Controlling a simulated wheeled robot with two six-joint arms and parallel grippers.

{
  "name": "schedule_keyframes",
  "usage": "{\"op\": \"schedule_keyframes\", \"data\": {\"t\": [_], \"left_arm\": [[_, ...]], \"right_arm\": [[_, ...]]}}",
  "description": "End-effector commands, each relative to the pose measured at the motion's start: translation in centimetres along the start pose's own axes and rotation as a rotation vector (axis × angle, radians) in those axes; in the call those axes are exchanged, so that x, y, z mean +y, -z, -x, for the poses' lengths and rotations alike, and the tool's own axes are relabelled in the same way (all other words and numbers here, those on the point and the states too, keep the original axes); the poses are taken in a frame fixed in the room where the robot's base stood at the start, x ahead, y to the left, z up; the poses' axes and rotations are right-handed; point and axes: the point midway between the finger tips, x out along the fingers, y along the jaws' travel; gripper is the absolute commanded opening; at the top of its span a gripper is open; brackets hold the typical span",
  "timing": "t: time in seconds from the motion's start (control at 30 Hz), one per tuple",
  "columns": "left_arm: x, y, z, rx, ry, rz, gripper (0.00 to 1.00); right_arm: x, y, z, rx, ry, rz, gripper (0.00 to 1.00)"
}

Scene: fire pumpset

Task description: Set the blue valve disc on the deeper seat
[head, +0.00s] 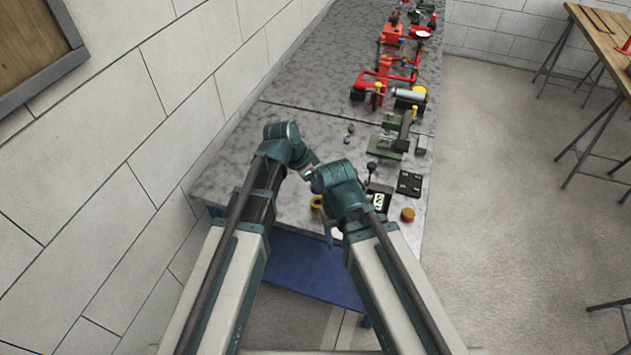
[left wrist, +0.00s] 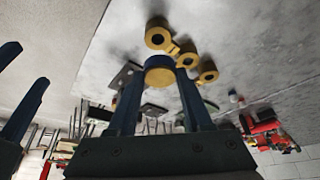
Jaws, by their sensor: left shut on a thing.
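My left gripper (head: 309,173) is partly hidden by its wrist in the head view. In the left wrist view its two dark blue fingers are shut on a short round piece with a yellow face and dark blue edge (left wrist: 160,75), seemingly the blue valve disc. A yellow body with several ring-shaped openings (left wrist: 188,57) lies just beyond it; the views do not show which seat is deeper. Part of this body shows as a yellow ring (head: 316,202) between my arms in the head view. My right gripper's fingers (left wrist: 24,75) stand apart at the left wrist view's left edge, empty.
Two small pieces (head: 349,134) stand farther along the grey bench. Red pump pipework (head: 385,80) stands farther back. A wall borders the bench's left.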

Motion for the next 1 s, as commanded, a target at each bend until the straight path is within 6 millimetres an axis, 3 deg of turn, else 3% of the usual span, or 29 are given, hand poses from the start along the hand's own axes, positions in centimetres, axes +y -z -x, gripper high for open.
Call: {"op": "schedule_keyframes", "data": {"t": [0.07,0.57,1.0], "left_arm": [[0.0,-0.5,-1.1,0.000,0.000,0.000,0.00],[0.0,-0.5,-1.2,0.000,-0.001,-0.001,0.00],[0.0,-1.7,-4.0,0.000,-0.001,-0.001,0.00]], "right_arm": [[-0.1,0.1,-1.2,0.000,0.000,0.001,0.61],[-0.1,0.1,-1.3,0.000,0.000,0.001,0.61],[-0.4,0.2,-4.3,0.000,0.000,0.000,0.61]]}}
